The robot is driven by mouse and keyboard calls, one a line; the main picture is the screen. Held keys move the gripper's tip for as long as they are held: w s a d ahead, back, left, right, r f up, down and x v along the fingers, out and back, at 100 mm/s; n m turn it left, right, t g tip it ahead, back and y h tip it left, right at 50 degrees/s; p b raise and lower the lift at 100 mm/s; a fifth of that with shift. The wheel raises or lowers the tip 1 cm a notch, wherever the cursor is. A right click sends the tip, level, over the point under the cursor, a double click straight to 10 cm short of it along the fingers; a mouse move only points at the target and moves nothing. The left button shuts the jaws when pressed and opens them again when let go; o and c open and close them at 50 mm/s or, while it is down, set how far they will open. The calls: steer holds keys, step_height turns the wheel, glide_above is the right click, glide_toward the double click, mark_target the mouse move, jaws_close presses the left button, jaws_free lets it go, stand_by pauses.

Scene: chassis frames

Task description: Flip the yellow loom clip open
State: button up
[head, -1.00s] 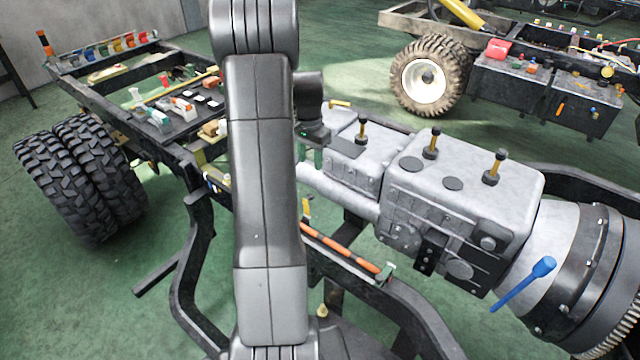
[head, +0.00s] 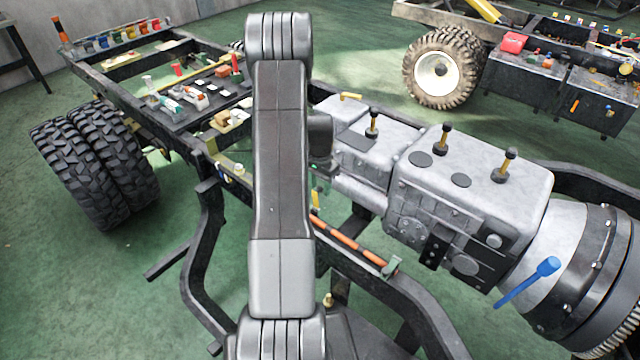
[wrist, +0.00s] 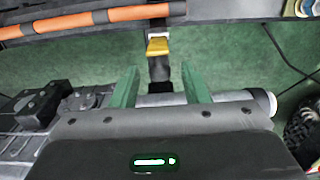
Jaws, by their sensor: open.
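The yellow loom clip (wrist: 157,46) shows in the wrist view at top centre, on a dark bracket beside the orange loom (wrist: 70,21). Its yellow tab faces me, with a pale part above it. I cannot tell whether its latch is open. My gripper (wrist: 160,78) is open, with its two green fingers apart and empty. The clip lies beyond the fingertips, roughly in line with the gap between them, and apart from them. In the head view my arm hides most of the clip area; the orange loom (head: 348,240) runs along the frame rail to the right of my arm.
A grey gearbox (head: 470,185) with upright yellow-and-black posts stands right of my arm. A blue-handled tool (head: 527,283) sticks out near its round housing. A dark chassis rail (head: 205,235) curves at left. Double tyres (head: 95,165) stand farther left. Green floor is open beyond.

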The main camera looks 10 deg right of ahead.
steer(key=shift+c, duration=0.2)
jaws_close()
steer(key=w+d+g+y, duration=0.1)
steer(key=w+d+f+g+y, duration=0.1)
steer(key=y, duration=0.1)
steer(key=shift+d+f+g+b, duration=0.1)
steer(key=shift+d+g+b, duration=0.1)
steer(key=shift+g+b, duration=0.15)
stand_by(0.4)
steer(key=shift+o, duration=0.2)
jaws_free()
